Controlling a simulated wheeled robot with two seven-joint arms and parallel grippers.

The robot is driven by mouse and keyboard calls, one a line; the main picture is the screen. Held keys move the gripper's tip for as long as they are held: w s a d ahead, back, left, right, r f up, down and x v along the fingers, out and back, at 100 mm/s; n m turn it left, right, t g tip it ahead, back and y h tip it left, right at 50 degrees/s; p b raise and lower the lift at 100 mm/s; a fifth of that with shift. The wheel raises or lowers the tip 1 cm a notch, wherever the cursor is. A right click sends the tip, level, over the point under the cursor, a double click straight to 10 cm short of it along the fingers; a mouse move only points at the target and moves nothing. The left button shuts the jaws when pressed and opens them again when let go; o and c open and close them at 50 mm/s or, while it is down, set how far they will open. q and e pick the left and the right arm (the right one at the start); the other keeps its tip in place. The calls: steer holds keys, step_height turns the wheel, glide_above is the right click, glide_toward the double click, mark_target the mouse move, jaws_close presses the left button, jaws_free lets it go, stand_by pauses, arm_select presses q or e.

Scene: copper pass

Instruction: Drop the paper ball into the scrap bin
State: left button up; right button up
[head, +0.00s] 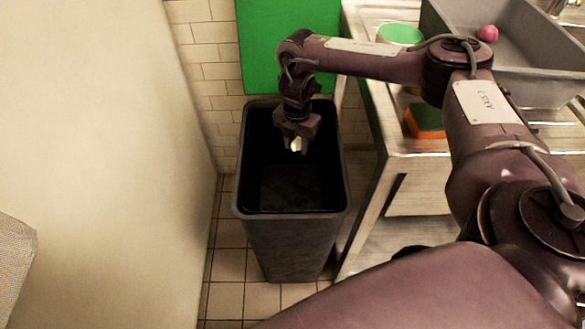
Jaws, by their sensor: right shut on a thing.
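The scrap bin (292,240) is a tall dark grey bin with an open top, standing on the tiled floor against the wall. My right gripper (297,147) points down over the bin's opening, toward its back half. It is shut on a small white paper ball (296,145), most of which the fingers hide. The bin's inside is dark, and I see nothing clear lying in it. My left gripper is not in view.
A metal counter (405,170) stands right of the bin. On it are a grey tub (510,85) with a pink ball (488,33), a green-and-white round container (400,34) and an orange block with a dark top (425,121). A pale wall (110,150) closes off the left.

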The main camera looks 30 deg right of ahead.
steer(key=o, duration=1)
steer(key=shift+r, duration=0.15)
steer(key=shift+r, duration=0.35)
step_height(320, 180, up, 6)
steer(key=shift+f+p, duration=0.1)
steer(key=shift+p, duration=0.75)
steer(key=shift+r, duration=0.55)
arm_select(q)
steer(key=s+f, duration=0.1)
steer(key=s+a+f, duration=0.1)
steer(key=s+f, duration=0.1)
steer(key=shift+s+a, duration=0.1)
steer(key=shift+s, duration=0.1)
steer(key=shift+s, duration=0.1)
arm_select(e)
steer(key=shift+f, duration=0.1)
